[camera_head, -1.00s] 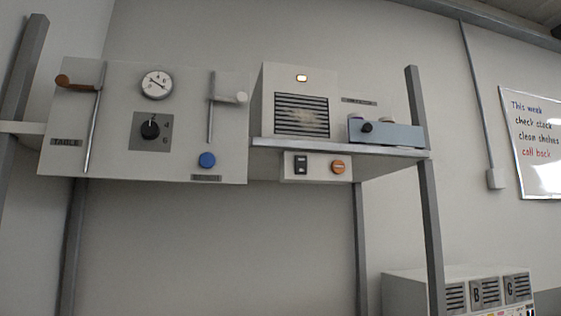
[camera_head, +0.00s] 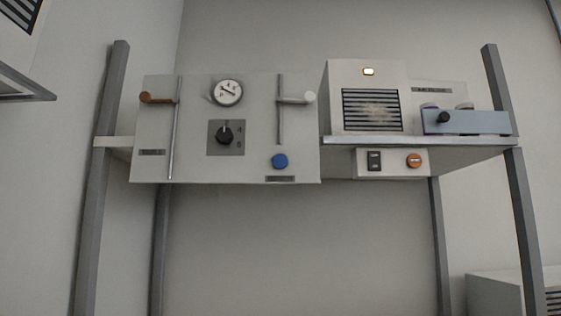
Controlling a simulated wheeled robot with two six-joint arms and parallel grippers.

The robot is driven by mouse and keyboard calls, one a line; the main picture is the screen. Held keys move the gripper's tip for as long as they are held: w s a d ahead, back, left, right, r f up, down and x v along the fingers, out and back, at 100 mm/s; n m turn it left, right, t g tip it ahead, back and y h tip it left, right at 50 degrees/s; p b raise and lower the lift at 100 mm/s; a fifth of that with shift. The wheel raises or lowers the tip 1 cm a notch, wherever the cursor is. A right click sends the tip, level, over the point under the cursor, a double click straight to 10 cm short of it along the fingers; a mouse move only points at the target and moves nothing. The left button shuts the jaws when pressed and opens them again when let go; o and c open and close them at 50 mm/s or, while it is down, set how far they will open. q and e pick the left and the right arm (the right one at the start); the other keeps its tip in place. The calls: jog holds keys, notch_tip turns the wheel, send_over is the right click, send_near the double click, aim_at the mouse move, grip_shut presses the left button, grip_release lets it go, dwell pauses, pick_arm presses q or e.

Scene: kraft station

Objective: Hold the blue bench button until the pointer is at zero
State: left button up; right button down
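The blue button (camera_head: 280,161) sits at the lower right of a pale grey panel (camera_head: 200,165), above a small dark label (camera_head: 280,179) too blurred to read. The round white gauge (camera_head: 227,92) is at the panel's top middle. Its dark pointer slants across the dial; the number it points at is too small to read. Neither of my grippers is in view, and nothing touches the button.
The panel also has a brown-handled lever (camera_head: 158,98), a white-handled lever (camera_head: 298,99) and a black knob (camera_head: 224,135). Right of it, a shelf (camera_head: 420,141) bears a vented box (camera_head: 372,108) and a blue-grey unit (camera_head: 470,122). An orange button (camera_head: 414,160) and black switch (camera_head: 374,160) sit below.

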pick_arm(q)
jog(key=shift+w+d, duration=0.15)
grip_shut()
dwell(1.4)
